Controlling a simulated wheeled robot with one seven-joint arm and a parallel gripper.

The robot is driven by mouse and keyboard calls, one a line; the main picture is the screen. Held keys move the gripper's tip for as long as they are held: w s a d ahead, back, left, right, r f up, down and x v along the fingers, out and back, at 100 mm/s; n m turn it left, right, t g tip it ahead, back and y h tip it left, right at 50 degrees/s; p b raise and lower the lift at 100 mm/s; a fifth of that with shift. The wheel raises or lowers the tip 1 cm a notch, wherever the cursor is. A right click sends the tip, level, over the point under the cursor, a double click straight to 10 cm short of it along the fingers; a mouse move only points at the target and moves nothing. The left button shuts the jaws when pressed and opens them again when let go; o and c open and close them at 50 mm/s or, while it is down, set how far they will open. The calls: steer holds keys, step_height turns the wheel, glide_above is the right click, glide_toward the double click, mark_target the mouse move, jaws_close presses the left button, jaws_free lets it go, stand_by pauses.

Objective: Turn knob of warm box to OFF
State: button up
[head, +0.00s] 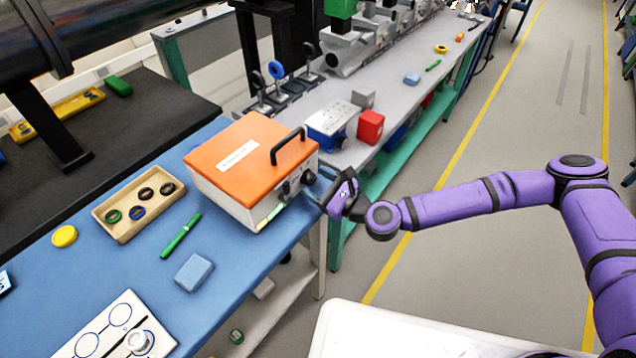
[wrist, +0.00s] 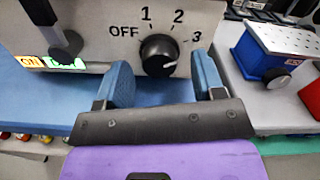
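The warm box (head: 225,190) has an orange lid and a white body, and stands at the right edge of the blue bench. Its black knob (wrist: 158,55) is on the front panel, with OFF, 1, 2 and 3 printed around it. The knob's white mark is at its lower right, on the side of the 3 and away from OFF. My gripper (wrist: 163,76) is open, its blue fingers apart to the left and right of the knob; I cannot tell whether they touch it. In the head view my gripper (head: 331,192) is at the box's front panel.
An orange ON label (wrist: 30,62) and a green label are at the panel's lower left, the green one partly hidden by a dark latch. The lid has a black handle (head: 288,146). A blue instrument (head: 327,128) and a red block (head: 370,127) stand beyond the box.

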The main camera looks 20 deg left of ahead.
steer(key=c, duration=0.9)
